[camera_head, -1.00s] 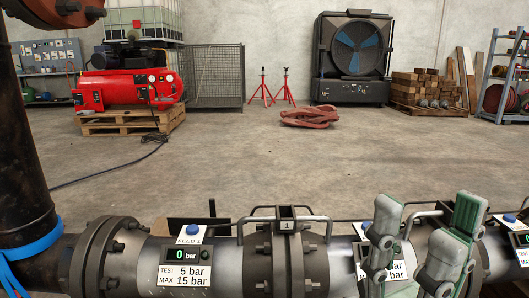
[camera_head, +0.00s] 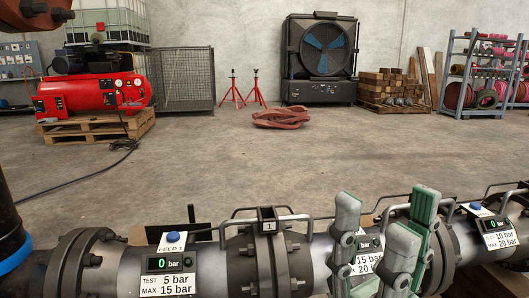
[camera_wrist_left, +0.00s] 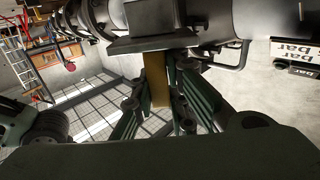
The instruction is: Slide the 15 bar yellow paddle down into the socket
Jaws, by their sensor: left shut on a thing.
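In the left wrist view my left gripper (camera_wrist_left: 160,105) is shut on a narrow yellow paddle (camera_wrist_left: 158,78), whose upper end in the picture reaches a dark bracket (camera_wrist_left: 150,42) on the pipe. I cannot tell whether they touch, and no marking on the paddle is legible. The left gripper and paddle do not show in the head view. There, a socket marked 1 (camera_head: 268,213) sits on top of a bolted flange. My right gripper (camera_head: 376,238) shows to its right, in front of the pipe, with its green-grey fingers spread and nothing visible between them.
The pipe carries display plates reading 5/15 bar (camera_head: 167,280), 15/20 bar (camera_head: 365,263) and 10/20 bar (camera_head: 500,238). Bent handles (camera_head: 240,209) rise beside the flanges. A dark upright pipe (camera_head: 8,220) stands at far left. The floor (camera_head: 270,155) behind is largely clear.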

